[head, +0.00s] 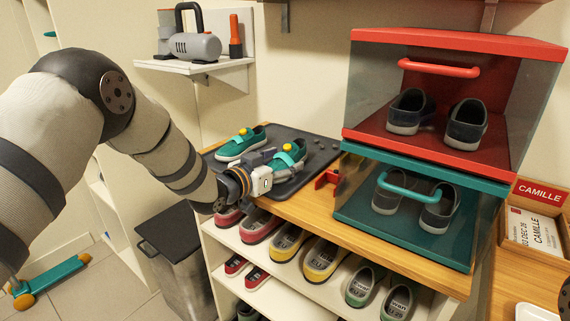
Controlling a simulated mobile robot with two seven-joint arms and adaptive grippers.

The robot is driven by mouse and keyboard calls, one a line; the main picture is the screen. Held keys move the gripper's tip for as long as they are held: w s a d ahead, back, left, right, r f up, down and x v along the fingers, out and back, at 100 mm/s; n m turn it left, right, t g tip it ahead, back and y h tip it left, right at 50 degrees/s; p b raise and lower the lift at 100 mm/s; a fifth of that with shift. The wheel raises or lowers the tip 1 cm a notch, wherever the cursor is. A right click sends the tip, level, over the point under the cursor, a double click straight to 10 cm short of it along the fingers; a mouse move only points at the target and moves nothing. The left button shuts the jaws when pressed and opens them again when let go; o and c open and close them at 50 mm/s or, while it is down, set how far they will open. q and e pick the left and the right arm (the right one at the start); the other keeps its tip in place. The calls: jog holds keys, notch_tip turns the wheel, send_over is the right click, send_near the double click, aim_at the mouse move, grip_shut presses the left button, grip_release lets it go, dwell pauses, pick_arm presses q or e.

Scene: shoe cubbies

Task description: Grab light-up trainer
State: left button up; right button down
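Two teal trainers with light soles, each with a round yellow piece on top, are on a dark grey tray (321,150) on the wooden top of the shoe cubby. The left trainer (241,145) stands clear of my gripper. The right trainer (291,152) is partly hidden by my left gripper (278,166), whose fingers are at its near side. I cannot tell whether they touch it or have closed on it. My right gripper is not in view.
A red-lidded clear box (456,42) sits on a teal box (412,234), both holding dark shoes, right of the tray. A small red object (327,179) lies between. Cubby shelves below hold several shoe pairs. A wall shelf (196,66) is behind; a grey bin (178,262) stands left.

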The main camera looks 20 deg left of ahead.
pick_arm(q)
jog(key=shift+c, duration=1.1)
jog(key=shift+r, duration=0.1)
